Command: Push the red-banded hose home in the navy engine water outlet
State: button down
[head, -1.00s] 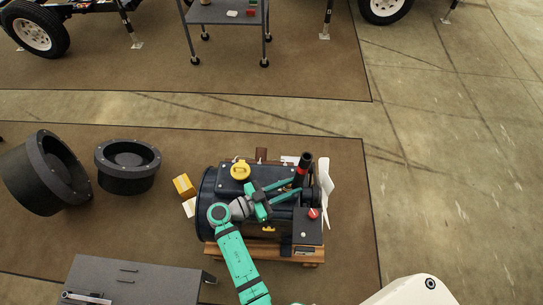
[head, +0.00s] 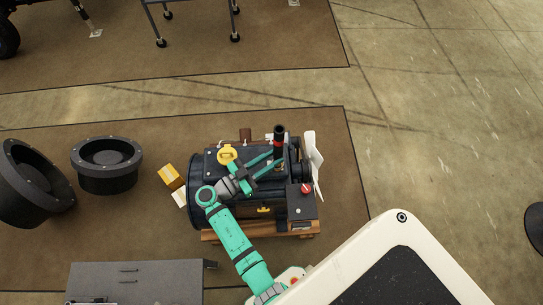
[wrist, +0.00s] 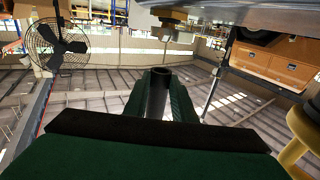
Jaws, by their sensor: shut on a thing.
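The hose (head: 279,134) is a short black tube with a red band near its upper part. It stands nearly upright above the far right part of the navy engine (head: 196,192). My gripper (head: 277,157), with long green fingers, is shut on the hose. In the wrist view the black tube (wrist: 158,92) sits between the two green fingers, its open end showing. The water outlet is hidden behind the fingers and hose, and I cannot tell whether the hose's lower end touches it.
A yellow cap (head: 227,154) is left of the hose on the engine. A white fan (head: 315,158) stands close on its right. A box with a red knob (head: 306,188) is nearer. A grey cabinet (head: 150,280) and two black round housings (head: 106,170) stand left.

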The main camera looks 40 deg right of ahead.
jog(key=shift+f, duration=1.5)
